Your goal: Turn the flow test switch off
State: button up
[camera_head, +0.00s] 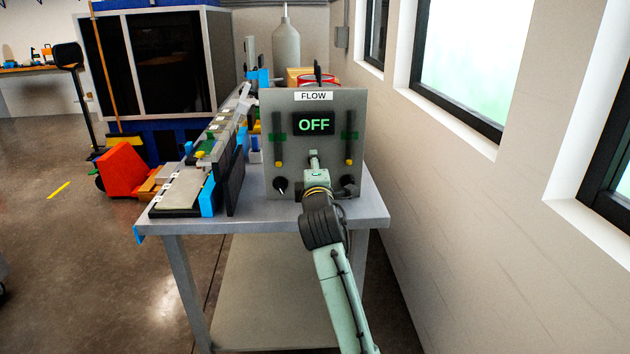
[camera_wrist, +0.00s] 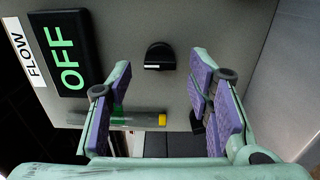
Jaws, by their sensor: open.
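The grey flow panel (camera_head: 290,180) stands upright on the table. Its display (camera_head: 314,124) reads OFF in green; it also shows turned sideways in the wrist view (camera_wrist: 68,52). In the wrist view a black knob (camera_wrist: 160,56) with a white mark sits on the panel below the display, between my fingertips in the picture. In the head view my gripper (camera_head: 314,160) covers that spot. My gripper, also in the wrist view (camera_wrist: 162,80), is open and empty, facing the panel. I cannot tell whether its fingers touch the knob.
Vertical sliders with yellow ends stand left (camera_head: 278,140) and right (camera_head: 349,140) of the display. Dark knobs sit at the panel's lower left (camera_head: 280,184) and lower right (camera_head: 347,182). Trays and tools crowd the table's (camera_head: 370,213) left side. A wall is close on the right.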

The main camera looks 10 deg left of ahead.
jog(key=v, duration=1)
